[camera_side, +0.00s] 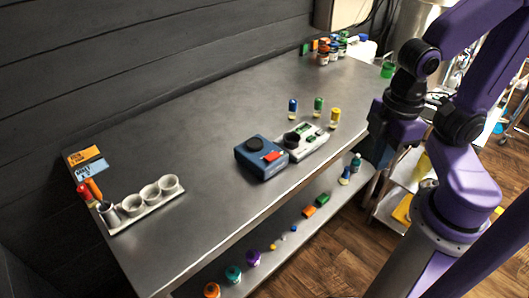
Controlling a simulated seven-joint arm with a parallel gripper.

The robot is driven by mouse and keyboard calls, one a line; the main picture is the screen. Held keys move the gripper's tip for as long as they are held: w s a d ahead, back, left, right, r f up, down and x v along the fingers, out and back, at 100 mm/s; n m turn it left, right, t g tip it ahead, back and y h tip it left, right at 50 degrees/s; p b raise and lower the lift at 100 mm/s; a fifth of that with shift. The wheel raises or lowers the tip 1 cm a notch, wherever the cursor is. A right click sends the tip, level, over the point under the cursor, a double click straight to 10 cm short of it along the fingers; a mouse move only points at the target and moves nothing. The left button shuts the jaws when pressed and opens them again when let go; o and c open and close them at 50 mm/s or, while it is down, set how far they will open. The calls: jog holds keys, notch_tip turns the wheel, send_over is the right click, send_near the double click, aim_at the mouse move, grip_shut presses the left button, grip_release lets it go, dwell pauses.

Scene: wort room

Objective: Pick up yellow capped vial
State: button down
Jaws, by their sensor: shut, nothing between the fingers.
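The yellow capped vial (335,118) stands upright on the grey metal table, near its right edge. It is the rightmost of three capped vials, beside a green capped vial (318,106) and a blue capped vial (293,108). My gripper (376,152) points down to the right of the yellow capped vial, at or just past the table's right edge. It is shut and empty, apart from the vial. Its fingertips are small and dark here.
A blue device with a red button (262,157) and a light grey device (303,143) stand in front of the vials. A tray with white cups (150,205) is at the left. Several bottles (328,50) stand at the back. A lower shelf (272,262) holds small items.

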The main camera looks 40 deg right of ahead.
dwell(0.4)
jog(key=c, duration=0.8)
grip_release()
